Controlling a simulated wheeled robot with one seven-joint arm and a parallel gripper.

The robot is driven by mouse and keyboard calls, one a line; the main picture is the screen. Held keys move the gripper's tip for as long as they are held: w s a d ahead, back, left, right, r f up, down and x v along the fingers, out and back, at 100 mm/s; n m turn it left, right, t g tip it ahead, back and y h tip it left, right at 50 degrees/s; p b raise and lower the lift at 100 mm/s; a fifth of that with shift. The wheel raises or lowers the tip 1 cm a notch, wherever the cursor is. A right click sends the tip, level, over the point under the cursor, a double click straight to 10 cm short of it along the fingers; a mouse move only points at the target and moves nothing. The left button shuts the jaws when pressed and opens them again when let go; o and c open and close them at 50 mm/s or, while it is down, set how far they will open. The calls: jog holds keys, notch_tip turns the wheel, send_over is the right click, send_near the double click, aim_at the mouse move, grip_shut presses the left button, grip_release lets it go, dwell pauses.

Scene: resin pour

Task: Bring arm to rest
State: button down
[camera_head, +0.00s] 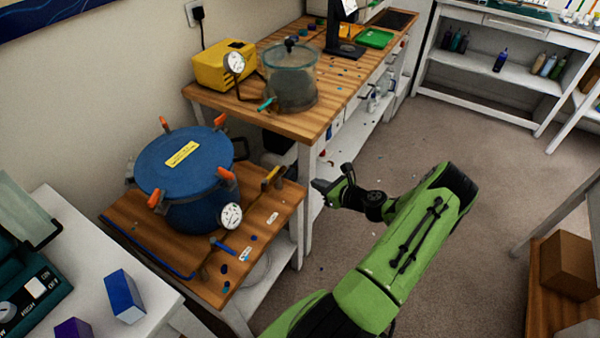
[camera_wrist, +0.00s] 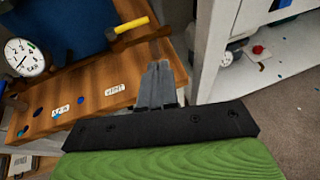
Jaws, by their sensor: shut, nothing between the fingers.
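My gripper (camera_head: 322,187) is at the end of my green arm, over the gap beside the low wooden bench. In the wrist view my gripper (camera_wrist: 160,72) has its grey fingers together, with nothing seen between them. The arm is bent and reaches up from the bottom of the head view. The gripper is to the right of the blue pressure pot (camera_head: 185,165) and appears apart from it.
The low wooden bench (camera_head: 265,225) carries the pot, its gauge (camera_head: 230,216) and a yellow-handled valve (camera_head: 271,178). A taller workbench (camera_head: 310,122) holds a clear chamber (camera_head: 290,80) and a yellow pump (camera_head: 222,66). Carpet (camera_head: 400,140) to the right is open.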

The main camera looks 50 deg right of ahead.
jog(key=w+a+r+n+g+y+p, duration=0.15)
jog(key=a+r+n+g, duration=0.25)
jog(key=a+r+n, duration=0.6)
jog(key=w+a+r+n+g+y, duration=0.2)
jog(key=w+a+r+n+g, duration=0.15)
jog(key=a+r+n, duration=0.65)
jog(key=s+a+r+n+g+h+p, duration=0.1)
jog(key=s+a+r+n, duration=0.3)
jog(key=a+n, duration=0.15)
jog(key=s+a+r+n+g+h, duration=0.1)
jog(key=s+a+r+n+h, duration=0.1)
jog(key=s+a+r+n, duration=0.4)
jog(key=s+a+n, duration=0.1)
jog(key=s, duration=0.3)
jog(key=s+a+r+n+t, duration=0.1)
jog(key=s+a+r+n, duration=0.1)
jog(key=s, duration=0.4)
jog(key=shift+a+r+n+p, duration=0.15)
jog(key=shift+a+n+p, duration=0.35)
jog(key=shift+n, duration=0.35)
